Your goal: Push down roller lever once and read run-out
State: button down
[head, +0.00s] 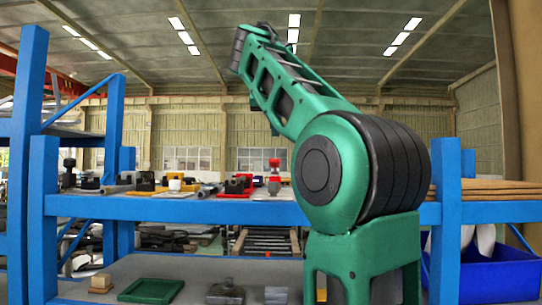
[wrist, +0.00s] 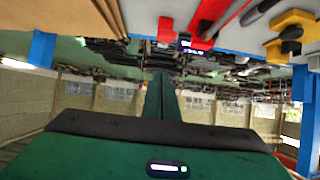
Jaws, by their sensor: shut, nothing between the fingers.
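I cannot single out the roller lever for certain. In the head view, a red-based device with a dark block (head: 238,184) stands on the blue shelf, left of my arm. In the wrist view, which appears upside down, a red part (wrist: 206,30) lies at the top edge, with a small lit display (wrist: 186,44) beside it. The display is too small to read. My green arm rises in front of the shelf in the head view and hides part of it. My gripper's fingers do not show in either view.
A red-topped item (head: 274,172) stands just left of my arm. Yellow-and-black devices (head: 146,181) stand farther left. Below are a green tray (head: 151,290) and grey blocks (head: 225,293). A blue bin (head: 500,272) is at the right, and a blue post (head: 445,220) rises near my arm.

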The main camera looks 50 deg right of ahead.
aim_at(276, 159)
jog(key=x, duration=0.5)
jog(key=shift+w+d+f, duration=0.15)
jog(key=shift+d+f, duration=0.05)
jog(key=shift+s+a+f, duration=0.1)
jog(key=shift+a+f, duration=0.05)
jog(key=shift+f, duration=0.3)
jog(key=shift+s+a+f, duration=0.1)
jog(key=shift+f, duration=0.3)
jog(key=shift+s+a+f, duration=0.15)
jog(key=shift+a+f, duration=0.05)
jog(key=shift+f, duration=0.85)
